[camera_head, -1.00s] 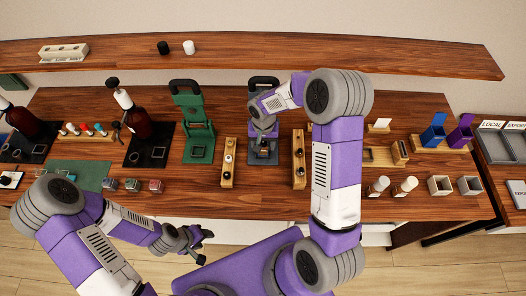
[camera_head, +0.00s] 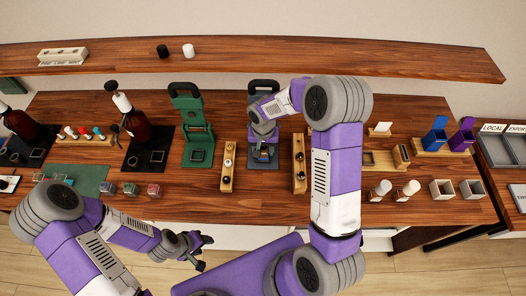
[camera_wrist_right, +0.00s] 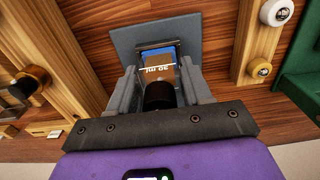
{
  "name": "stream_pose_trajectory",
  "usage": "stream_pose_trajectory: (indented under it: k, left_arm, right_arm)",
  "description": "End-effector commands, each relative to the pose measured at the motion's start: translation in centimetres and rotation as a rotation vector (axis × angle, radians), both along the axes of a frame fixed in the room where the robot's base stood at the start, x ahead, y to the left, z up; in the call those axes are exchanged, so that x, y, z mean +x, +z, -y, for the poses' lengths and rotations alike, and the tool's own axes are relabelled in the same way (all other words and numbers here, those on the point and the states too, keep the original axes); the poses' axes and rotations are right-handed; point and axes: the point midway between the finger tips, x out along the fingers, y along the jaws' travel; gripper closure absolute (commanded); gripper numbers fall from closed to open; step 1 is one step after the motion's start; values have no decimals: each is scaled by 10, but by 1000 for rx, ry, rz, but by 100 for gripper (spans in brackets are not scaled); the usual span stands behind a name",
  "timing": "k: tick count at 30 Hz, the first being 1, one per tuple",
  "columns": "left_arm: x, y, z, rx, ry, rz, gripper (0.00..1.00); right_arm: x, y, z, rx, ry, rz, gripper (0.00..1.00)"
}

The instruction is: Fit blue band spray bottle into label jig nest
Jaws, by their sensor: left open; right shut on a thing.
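The spray bottle (camera_wrist_right: 158,72), amber with a pale label and a black cap, is held in my right gripper (camera_wrist_right: 158,95), which is shut on it. In the right wrist view it is over the square nest of the grey-blue label jig (camera_wrist_right: 125,42); some blue shows around its far end. I cannot tell how deep it sits. In the head view my right gripper (camera_head: 264,144) is low at the grey-blue jig (camera_head: 257,164), and arm and fingers hide most of the bottle. My left gripper (camera_head: 203,245) is open and empty in front of the table edge.
A green jig (camera_head: 192,125) stands left of the grey-blue one. Wooden racks (camera_head: 228,167) and (camera_head: 299,164) flank the grey-blue jig closely. The table front between the racks is clear.

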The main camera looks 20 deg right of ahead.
Motion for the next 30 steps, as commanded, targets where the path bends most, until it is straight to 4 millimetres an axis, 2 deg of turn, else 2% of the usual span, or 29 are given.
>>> stream_pose_trajectory:
  k: [3, 15, 30]
  left_arm:
    - [0, 9, 0, 0, 0, 0, 51]
    - [0, 27, 0, 0, 0, 0, 51]
    - [0, 26, 0, 0, 0, 0, 51]
  right_arm:
    - [0, 13, 0, -1, 0, 2, 78]
    - [1, 43, 0, 0, 0, 2, 78]
    - [0, 42, 0, 0, 0, 1, 78]
